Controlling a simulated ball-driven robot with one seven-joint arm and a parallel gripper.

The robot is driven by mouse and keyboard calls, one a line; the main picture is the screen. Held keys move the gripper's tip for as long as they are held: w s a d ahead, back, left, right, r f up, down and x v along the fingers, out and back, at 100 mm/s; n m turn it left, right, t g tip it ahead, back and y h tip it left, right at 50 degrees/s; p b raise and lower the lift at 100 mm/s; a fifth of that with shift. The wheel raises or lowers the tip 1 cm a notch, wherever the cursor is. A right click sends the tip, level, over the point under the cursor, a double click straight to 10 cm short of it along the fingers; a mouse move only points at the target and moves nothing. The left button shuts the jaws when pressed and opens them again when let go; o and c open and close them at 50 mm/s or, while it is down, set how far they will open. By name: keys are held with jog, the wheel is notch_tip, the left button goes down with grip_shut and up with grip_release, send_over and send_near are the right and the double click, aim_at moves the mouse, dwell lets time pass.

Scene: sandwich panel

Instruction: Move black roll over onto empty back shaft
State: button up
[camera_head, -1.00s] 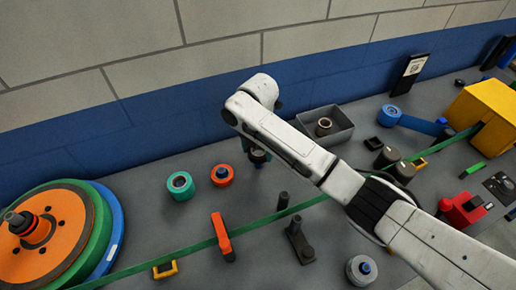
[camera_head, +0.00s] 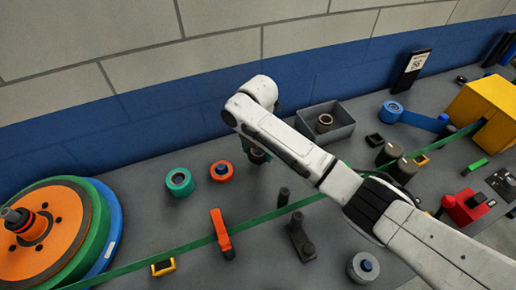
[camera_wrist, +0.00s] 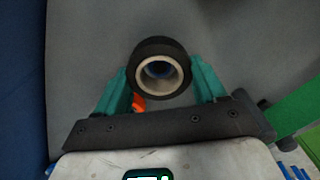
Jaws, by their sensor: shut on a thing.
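The black roll (camera_wrist: 160,46) has a pale core and sits between the teal fingers of my gripper (camera_wrist: 160,76), which is shut on it in the wrist view. Something blue shows through the roll's hole; I cannot tell whether it is a shaft tip or whether the roll is around it. In the head view the black roll (camera_head: 259,156) is partly hidden behind my arm, near the back of the table. To its left are an orange roll (camera_head: 221,166) and a teal roll (camera_head: 179,178). The empty back shaft cannot be made out clearly.
A grey bin (camera_head: 343,130) with a roll inside stands to the right of my gripper. A green belt (camera_head: 190,246) crosses the table in front. An orange lever (camera_head: 221,232) and a dark post (camera_head: 283,194) stand near it. A blue wall closes off the back.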

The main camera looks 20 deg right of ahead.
aim_at(258, 155)
dwell(0.3)
jog(key=shift+f+b, duration=0.95)
jog(key=shift+f, duration=0.7)
jog(key=o, duration=1.1)
jog(key=shift+o, duration=0.2)
notch_tip(258, 155, up, 9)
jog(key=p, duration=0.7)
jog(key=shift+f+p, duration=0.1)
jog(key=shift+p, duration=0.3)
